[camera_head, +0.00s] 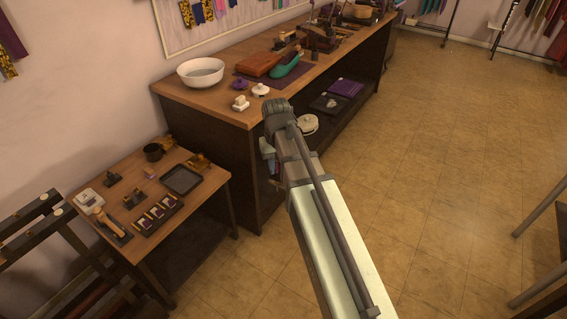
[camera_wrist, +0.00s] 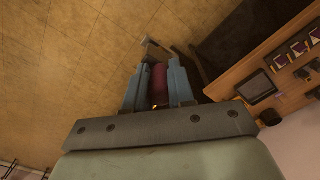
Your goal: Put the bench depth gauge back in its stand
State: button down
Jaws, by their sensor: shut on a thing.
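My gripper (camera_wrist: 158,72) is shut on a dark red thing (camera_wrist: 159,84), which I take to be the bench depth gauge. A pale, metal-looking part (camera_wrist: 152,50) of it shows beyond the blue fingertips. In the head view, my arm hides most of the gripper (camera_head: 267,150), which is near the front side of the long bench, right of the small table. The held thing is mostly hidden there. Several small black holders stand on the small table, among them one at the back left (camera_head: 114,179) and one in the middle (camera_head: 133,200). I cannot tell which is the gauge's stand.
The small table (camera_head: 215,186) carries a black tray (camera_head: 181,180), a dark cup (camera_head: 153,152), a rack of purple cards (camera_head: 157,215) and a white device (camera_head: 88,199). The long bench (camera_head: 208,103) carries a white bowl (camera_head: 201,72). The tiled floor (camera_head: 450,150) at right is open.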

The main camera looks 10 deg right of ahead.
jog(key=w+a+f+n, duration=0.1)
jog(key=w+a+f, duration=0.2)
jog(key=a, duration=1.1)
jog(key=w+a+f+n, duration=0.2)
jog(key=w+a+f, duration=0.15)
jog(key=a, duration=1.15)
jog(key=w+a+f+n, duration=0.1)
jog(key=w+a+f, duration=0.15)
jog(key=a, duration=1.15)
jog(key=w+a+f+m, duration=0.2)
jog(key=w+a+m, duration=0.5)
jog(key=m, duration=0.4)
jog(key=w+a+f+m, duration=0.1)
jog(key=w+a+m, duration=0.6)
jog(key=a+m, duration=0.2)
jog(key=m, duration=0.2)
jog(key=shift+w+a+f+m, duration=0.15)
jog(key=shift+w+f+m, duration=0.15)
jog(key=shift+w+f, duration=0.1)
jog(key=shift+s+f, duration=0.1)
jog(key=shift+f, duration=1.95)
